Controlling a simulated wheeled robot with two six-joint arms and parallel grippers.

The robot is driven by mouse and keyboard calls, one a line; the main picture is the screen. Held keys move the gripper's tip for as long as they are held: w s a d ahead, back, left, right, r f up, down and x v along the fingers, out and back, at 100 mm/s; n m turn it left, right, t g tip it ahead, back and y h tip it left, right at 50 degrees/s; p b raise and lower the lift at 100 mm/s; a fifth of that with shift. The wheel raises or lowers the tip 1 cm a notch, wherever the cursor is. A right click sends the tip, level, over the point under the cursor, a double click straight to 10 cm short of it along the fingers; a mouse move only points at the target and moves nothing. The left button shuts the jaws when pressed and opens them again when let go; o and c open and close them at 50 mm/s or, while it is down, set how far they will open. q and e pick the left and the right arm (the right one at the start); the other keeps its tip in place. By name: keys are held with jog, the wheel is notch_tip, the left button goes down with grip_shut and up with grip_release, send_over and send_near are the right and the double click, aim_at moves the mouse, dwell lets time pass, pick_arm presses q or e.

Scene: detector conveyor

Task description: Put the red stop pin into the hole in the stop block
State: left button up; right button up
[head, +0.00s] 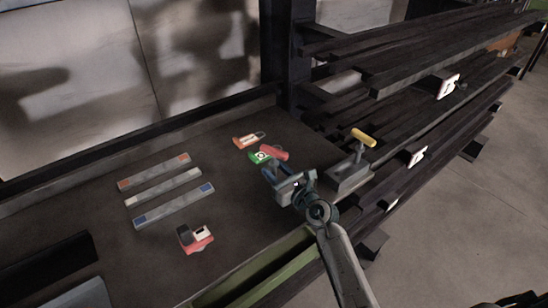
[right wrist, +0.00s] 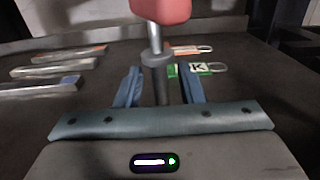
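The red stop pin (head: 275,152) has a red crossbar head. In the right wrist view its red head (right wrist: 161,9) is at the top edge, above a metal shaft with a collar (right wrist: 155,57), and looks upright. My right gripper (head: 283,184) is at the pin. In the wrist view its blue fingers (right wrist: 160,78) stand on either side of the shaft, with a gap showing on both sides. The pin's lower end is hidden. A grey block (head: 347,180), seemingly the stop block, stands to the right with a yellow-handled pin (head: 363,137) upright at it; I see no hole clearly. My left gripper is out of view.
A green tag (head: 257,157) and an orange tag (head: 247,140) lie just behind the pin. Several grey bars (head: 172,205) lie to the left. A red and black item (head: 195,239) lies in front. Dark rails (head: 440,75) rise at the right.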

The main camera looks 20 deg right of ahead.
jog(key=shift+w+a+f, duration=0.1)
jog(key=shift+w+a, duration=0.1)
jog(key=shift+w, duration=0.3)
jog(key=shift+s, duration=0.1)
jog(key=shift+c, duration=0.2)
grip_shut()
jog(key=shift+r, duration=0.2)
